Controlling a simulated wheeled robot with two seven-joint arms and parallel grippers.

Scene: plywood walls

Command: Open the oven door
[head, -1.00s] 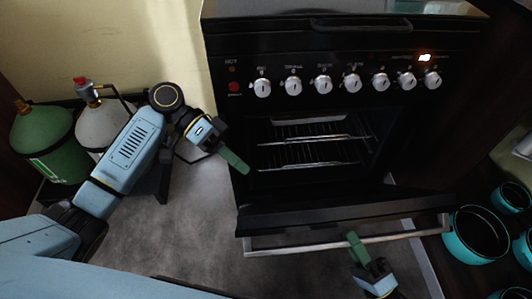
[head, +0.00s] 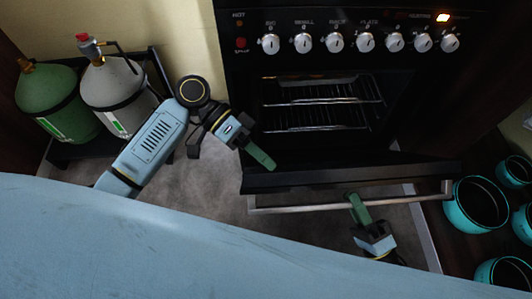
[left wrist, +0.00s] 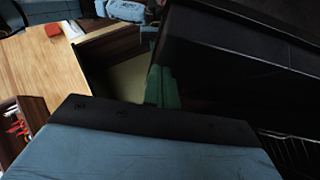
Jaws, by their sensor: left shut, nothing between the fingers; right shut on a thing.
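The oven door (head: 350,177) is partly open and tilted outward, with a metal bar handle (head: 295,207) across its front. My right gripper (head: 356,203) is shut on the handle, right of its middle. My left gripper (head: 262,158) is shut and empty, its green fingers at the door's upper left corner, in front of the oven opening. I cannot tell whether they touch the door. In the left wrist view the green fingers (left wrist: 160,85) are beside a dark panel. The oven (head: 330,75) shows wire racks (head: 325,108) inside.
White knobs (head: 335,42) line the oven's front above the opening. Green (head: 50,105) and white (head: 118,95) gas cylinders stand at the left. Teal pots (head: 478,203) sit at the right, near the door's end. Grey floor (head: 220,190) shows between the cylinders and the oven.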

